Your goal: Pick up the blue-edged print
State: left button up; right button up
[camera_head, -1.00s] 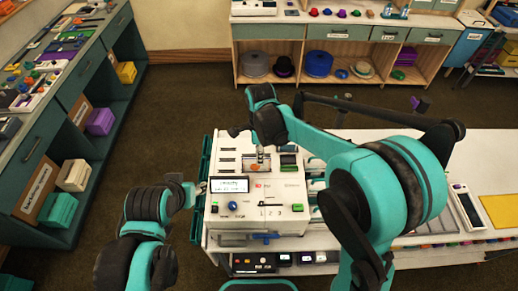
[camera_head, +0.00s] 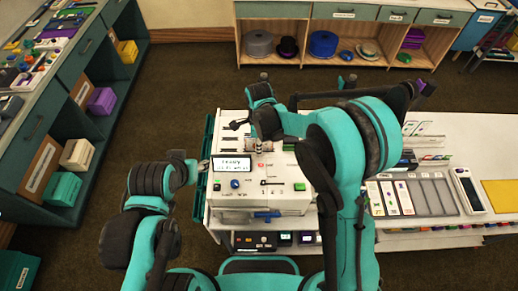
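A white printer-like machine (camera_head: 275,198) stands on the left end of the white bench, with a small screen (camera_head: 231,164), a blue knob (camera_head: 234,183) and a blue piece (camera_head: 266,215) low on its front. I cannot make out a blue-edged print. Several white strips with coloured marks (camera_head: 390,198) lie in a grey tray right of the machine. My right gripper (camera_head: 257,146) is over the back of the machine; it is small and partly covered by its own arm. My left arm's end (camera_head: 190,172) is just left of the machine, and its fingers are unclear.
A white handheld device (camera_head: 467,190) and a yellow sheet (camera_head: 502,194) lie on the right of the bench. Shelves with hats (camera_head: 325,43) stand at the back. A cluttered green counter (camera_head: 60,70) runs along the left. Open brown floor lies between counter and bench.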

grip_shut()
jog(key=shift+r, duration=0.1)
notch_tip(320, 180, up, 10)
jog(key=shift+f+p, duration=0.1)
jog(key=shift+p, duration=0.3)
